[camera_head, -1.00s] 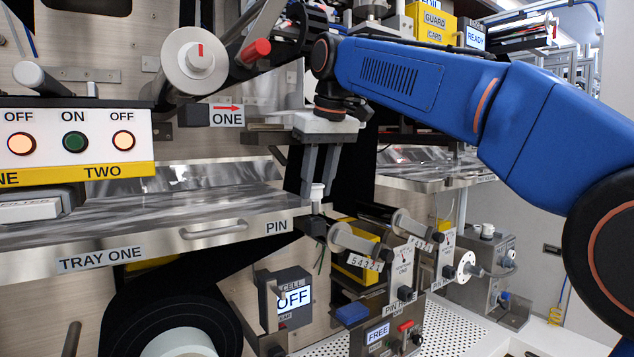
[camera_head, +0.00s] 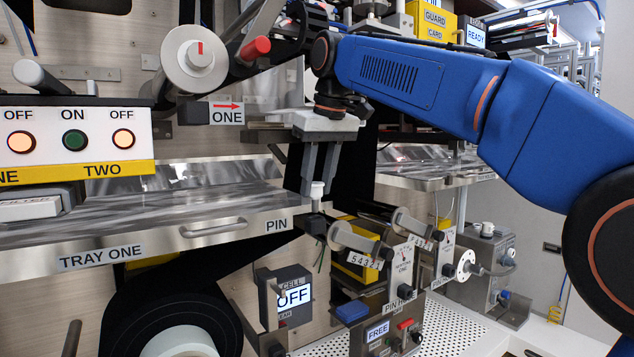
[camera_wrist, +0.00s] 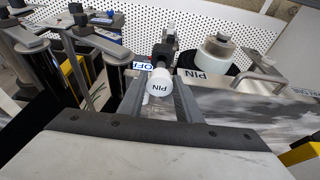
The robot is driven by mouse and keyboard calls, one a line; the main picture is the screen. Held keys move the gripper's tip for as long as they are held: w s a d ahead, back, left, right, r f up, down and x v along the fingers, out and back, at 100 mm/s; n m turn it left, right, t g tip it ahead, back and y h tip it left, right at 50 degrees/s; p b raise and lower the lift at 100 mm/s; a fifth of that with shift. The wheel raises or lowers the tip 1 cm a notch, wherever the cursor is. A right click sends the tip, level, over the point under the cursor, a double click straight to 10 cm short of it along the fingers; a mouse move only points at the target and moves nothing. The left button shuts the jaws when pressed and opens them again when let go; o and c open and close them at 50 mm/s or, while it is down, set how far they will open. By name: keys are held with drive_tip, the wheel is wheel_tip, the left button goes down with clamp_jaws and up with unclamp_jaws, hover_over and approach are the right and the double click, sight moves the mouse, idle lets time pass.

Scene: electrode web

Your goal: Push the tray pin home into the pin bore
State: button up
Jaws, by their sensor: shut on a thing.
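The tray pin has a white round cap. In the head view the pin (camera_head: 318,190) stands upright between the fingertips of my gripper (camera_head: 317,187), at the right end of tray one (camera_head: 150,235). My gripper points down and is shut on the pin. A dark block (camera_head: 316,224) sits right under the pin at the tray's corner. The bore itself is hidden, and I cannot tell how deep the pin sits.
A steel handle (camera_head: 213,230) sticks out from the tray front. Rollers (camera_head: 352,238) and a box labelled PIN HERE (camera_head: 402,290) stand to the lower right. A screen reading OFF (camera_head: 290,296) is below. A red-knobbed lever (camera_head: 254,49) is at the upper left of my gripper.

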sight(317, 197)
drive_tip(key=shift+f, duration=2.05)
drive_tip(key=o, duration=1.3)
drive_tip(key=shift+c, duration=0.2)
drive_tip(key=v, duration=1.7)
drive_tip(key=shift+r, duration=0.2)
drive_tip(key=shift+s, duration=0.1)
drive_tip(key=s+d+f+m, duration=0.1)
drive_tip(key=s+d+f, duration=0.2)
drive_tip(key=d+f, duration=0.35)
drive_tip(key=s+d+f+m+t+h, duration=0.1)
drive_tip(key=s+d+f+m, duration=0.15)
drive_tip(key=d+f, duration=0.35)
drive_tip(key=s+d+f, duration=0.3)
drive_tip(key=d+f, duration=0.2)
drive_tip(key=f, duration=0.2)
drive_tip(key=s+d+f+m, duration=0.1)
drive_tip(key=s+d+f, duration=0.2)
drive_tip(key=f, duration=0.7)
drive_tip(key=s+d+f+m, duration=0.1)
drive_tip(key=s+d+f, duration=0.2)
drive_tip(key=s+f, duration=0.5)
drive_tip(key=s+d+f+m+t+h, duration=0.1)
drive_tip(key=s+d+f, duration=0.2)
drive_tip(key=f, duration=0.9)
drive_tip(key=s, duration=0.2)
drive_tip(key=shift+s+f, duration=0.25)
drive_tip(key=shift+s, duration=0.15)
